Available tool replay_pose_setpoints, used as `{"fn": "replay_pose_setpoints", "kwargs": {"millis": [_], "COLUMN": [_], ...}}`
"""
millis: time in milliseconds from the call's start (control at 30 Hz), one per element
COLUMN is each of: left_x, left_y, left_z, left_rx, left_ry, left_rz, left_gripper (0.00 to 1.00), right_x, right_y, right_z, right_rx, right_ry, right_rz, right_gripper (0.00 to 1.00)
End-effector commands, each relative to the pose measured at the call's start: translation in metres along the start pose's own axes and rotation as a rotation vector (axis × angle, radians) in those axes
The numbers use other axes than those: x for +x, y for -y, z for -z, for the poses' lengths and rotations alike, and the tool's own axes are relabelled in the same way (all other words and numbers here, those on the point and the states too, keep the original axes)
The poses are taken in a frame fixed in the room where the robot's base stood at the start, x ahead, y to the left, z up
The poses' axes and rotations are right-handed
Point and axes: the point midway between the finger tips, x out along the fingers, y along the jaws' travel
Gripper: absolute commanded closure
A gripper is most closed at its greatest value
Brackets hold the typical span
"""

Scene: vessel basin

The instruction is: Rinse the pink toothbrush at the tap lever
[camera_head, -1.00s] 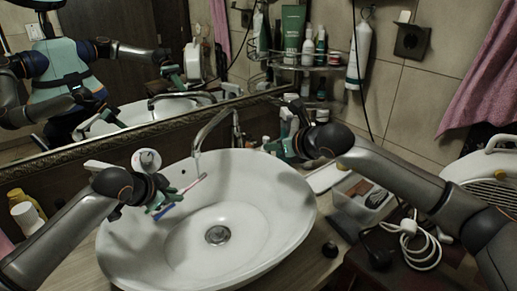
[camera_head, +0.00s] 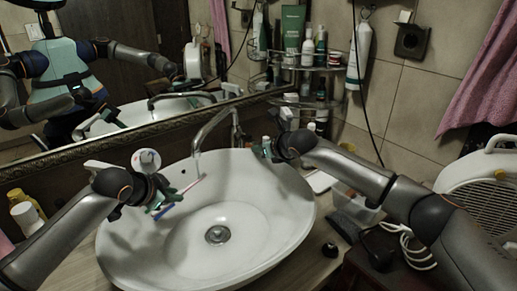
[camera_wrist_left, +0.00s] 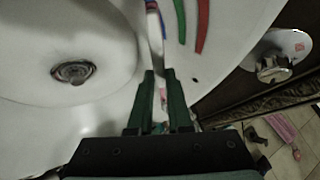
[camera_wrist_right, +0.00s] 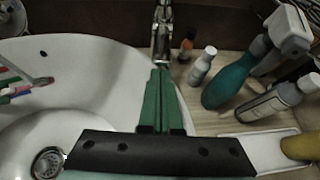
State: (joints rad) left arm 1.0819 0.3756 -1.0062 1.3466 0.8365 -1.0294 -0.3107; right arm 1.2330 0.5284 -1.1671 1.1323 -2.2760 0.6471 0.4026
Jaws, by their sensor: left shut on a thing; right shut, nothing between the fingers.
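My left gripper (camera_head: 156,198) is shut on the pink toothbrush (camera_head: 190,187), over the left side of the white basin (camera_head: 280,215). The brush's pink end points up and right, below the spout of the tap (camera_head: 212,124). In the left wrist view a slim striped brush (camera_wrist_left: 153,22) sticks out beyond the fingers (camera_wrist_left: 160,98). My right gripper (camera_head: 268,149) is shut and empty, right of the tap at the basin's back rim. In the right wrist view its fingers (camera_wrist_right: 158,98) point at the tap body (camera_wrist_right: 162,32).
Several bottles, one a teal one (camera_wrist_right: 228,85), stand right of the tap. A blue stick (camera_head: 166,211) shows by my left gripper. A corner shelf (camera_head: 305,66) with bottles is at the back. The mirror (camera_head: 130,75) stands behind. The basin's middle is clear.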

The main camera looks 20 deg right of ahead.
Motion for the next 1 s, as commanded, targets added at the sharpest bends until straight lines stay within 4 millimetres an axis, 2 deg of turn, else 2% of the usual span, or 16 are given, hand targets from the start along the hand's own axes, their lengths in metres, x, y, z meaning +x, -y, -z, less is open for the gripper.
{"fn": "replay_pose_setpoints", "kwargs": {"millis": [433, 667, 1000], "left_x": [0.0, 0.0, 0.0], "left_y": [0.0, 0.0, 0.0], "left_z": [0.0, 0.0, 0.0], "left_rx": [0.0, 0.0, 0.0], "left_ry": [0.0, 0.0, 0.0], "left_rz": [0.0, 0.0, 0.0], "left_gripper": [1.0, 1.0, 1.0], "right_x": [0.003, -0.001, -0.001], "right_y": [0.0, -0.001, -0.001], "right_z": [0.0, -0.013, -0.013], "right_rx": [-0.001, 0.0, -0.001], "right_ry": [0.0, -0.039, -0.045], "right_rz": [0.0, 0.0, -0.001], "right_gripper": [1.0, 1.0, 1.0]}}
